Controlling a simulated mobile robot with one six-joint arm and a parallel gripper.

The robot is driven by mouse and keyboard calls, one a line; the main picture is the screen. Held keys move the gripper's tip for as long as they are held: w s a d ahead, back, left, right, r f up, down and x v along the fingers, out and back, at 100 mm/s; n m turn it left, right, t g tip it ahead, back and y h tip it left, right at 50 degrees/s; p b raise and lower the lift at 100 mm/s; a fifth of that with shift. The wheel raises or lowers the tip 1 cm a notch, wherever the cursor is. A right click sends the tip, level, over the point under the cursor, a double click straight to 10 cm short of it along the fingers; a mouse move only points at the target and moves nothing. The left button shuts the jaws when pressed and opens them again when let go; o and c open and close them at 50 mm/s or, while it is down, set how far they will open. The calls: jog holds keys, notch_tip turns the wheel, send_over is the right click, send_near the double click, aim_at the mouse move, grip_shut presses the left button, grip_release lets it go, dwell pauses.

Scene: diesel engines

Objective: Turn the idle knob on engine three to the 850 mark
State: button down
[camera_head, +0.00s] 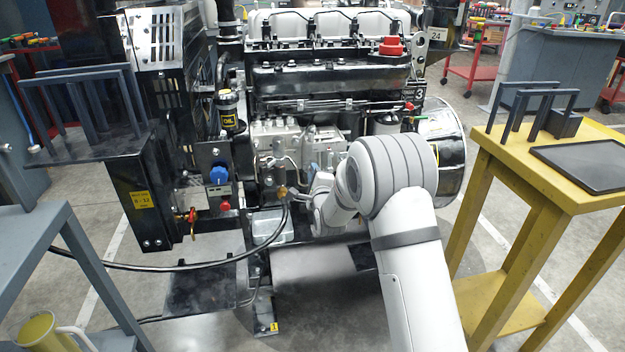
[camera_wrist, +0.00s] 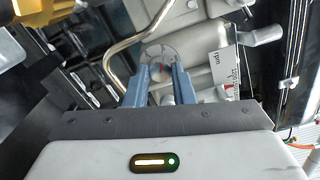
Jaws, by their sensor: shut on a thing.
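Engine three (camera_head: 330,80) stands ahead in the head view, with a "3" plate at its upper right. My gripper (camera_wrist: 160,72) reaches its front in the wrist view. Its two blue-grey fingers are shut on a small round grey knob (camera_wrist: 160,68), with a dial face around it. A white label (camera_wrist: 225,75) with small print and red marks lies right of the knob. I cannot read the knob's setting or the 850 mark. In the head view my arm hides most of the knob area.
A curved metal pipe (camera_wrist: 122,48) runs close left of the fingers. A panel with a blue knob (camera_head: 218,175) and a red-handled valve (camera_head: 191,216) stand left. A black hose (camera_head: 150,266) hangs low. A yellow table (camera_head: 545,180) stands right and a grey bench (camera_head: 35,228) left.

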dwell(0.4)
jog(key=c, duration=1.2)
grip_release()
jog(key=shift+c, duration=0.2)
jog(key=p+v, duration=0.1)
jog(key=v, duration=0.6)
jog(key=shift+s, duration=0.4)
jog(key=shift+d, duration=0.15)
jog(key=s+d+r+n+g+h+p, duration=0.1)
jog(key=s+d+r+n+g+p, duration=0.15)
jog(key=s+d+r+p, duration=0.35)
jog(key=s+d+r+n+g+h+p, duration=0.1)
jog(key=s+d+r+n+g+p, duration=0.2)
jog(key=r, duration=0.5)
jog(key=s+d+r+n+g+h+p, duration=0.1)
jog(key=s+d+r+n+g+p, duration=0.15)
jog(key=r+p, duration=0.35)
jog(key=s+d+r+n+g+p, duration=0.2)
jog(key=s+r+n+p, duration=0.1)
jog(key=s, duration=0.6)
jog(key=s+d+r+n+g+h+p, duration=0.1)
jog(key=s+d+r+n+g+p, duration=0.1)
jog(key=s+r+p, duration=0.3)
jog(key=s+d+r+n+g+h+p, duration=0.1)
jog(key=s+d+r+n+p, duration=0.3)
jog(key=s, duration=0.9)
jog(key=shift+s+d+r+n+g, duration=0.2)
jog(key=shift+r+n+g, duration=0.3)
jog(key=shift+r+g, duration=0.3)
